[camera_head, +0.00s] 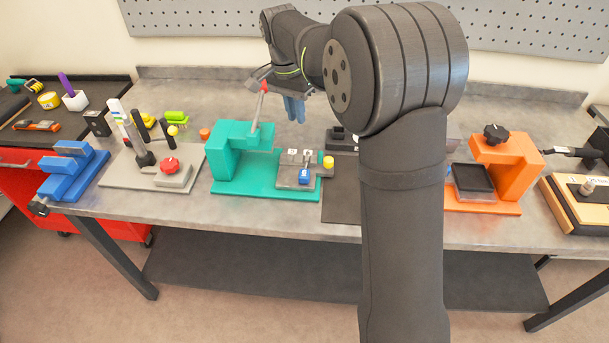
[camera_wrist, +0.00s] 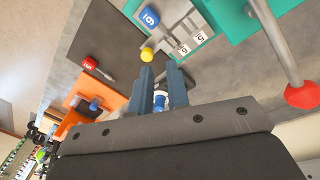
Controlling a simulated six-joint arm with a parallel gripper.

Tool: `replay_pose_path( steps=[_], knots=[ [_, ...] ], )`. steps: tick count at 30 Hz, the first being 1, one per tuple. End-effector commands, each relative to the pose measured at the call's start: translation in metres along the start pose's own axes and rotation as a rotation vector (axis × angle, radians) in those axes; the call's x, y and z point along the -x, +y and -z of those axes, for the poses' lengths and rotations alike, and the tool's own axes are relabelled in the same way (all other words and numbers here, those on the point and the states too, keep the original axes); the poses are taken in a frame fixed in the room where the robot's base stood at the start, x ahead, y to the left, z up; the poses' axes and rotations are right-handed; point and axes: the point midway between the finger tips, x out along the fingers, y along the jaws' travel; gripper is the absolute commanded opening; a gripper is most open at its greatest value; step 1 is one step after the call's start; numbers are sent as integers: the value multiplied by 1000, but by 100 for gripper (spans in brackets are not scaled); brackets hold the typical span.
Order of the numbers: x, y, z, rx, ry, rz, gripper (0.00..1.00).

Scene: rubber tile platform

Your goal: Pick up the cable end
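I cannot make out a cable end for certain. My gripper (camera_head: 293,112) hangs above the bench, behind the teal fixture (camera_head: 229,167), with its two blue-grey fingers pointing down. In the wrist view my gripper (camera_wrist: 161,70) has its fingers apart, with a gap between them. A small white and blue piece (camera_wrist: 160,100) shows in that gap, near the finger bases. I cannot tell whether it lies between the fingers or on the bench beyond. My arm hides part of the bench in the head view.
The teal fixture carries a red-tipped lever (camera_head: 264,87) near my gripper, and a grey block beside a yellow knob (camera_head: 328,162). An orange fixture (camera_head: 515,170) stands at right, a blue vise (camera_head: 72,172) at left. A dark mat (camera_head: 340,200) lies bare in the middle.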

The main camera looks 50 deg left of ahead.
Motion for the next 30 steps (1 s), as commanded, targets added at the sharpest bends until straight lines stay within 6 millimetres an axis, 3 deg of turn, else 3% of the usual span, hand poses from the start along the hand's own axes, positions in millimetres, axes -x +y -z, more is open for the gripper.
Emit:
replay_pose_path(
  steps=[6,14,30],
  knots=[
    [-1,-11,-2,382,20,-46,15],
    [-9,-13,-3,528,21,-66,15],
    [-113,-7,1,526,21,-66,15]
  ],
)
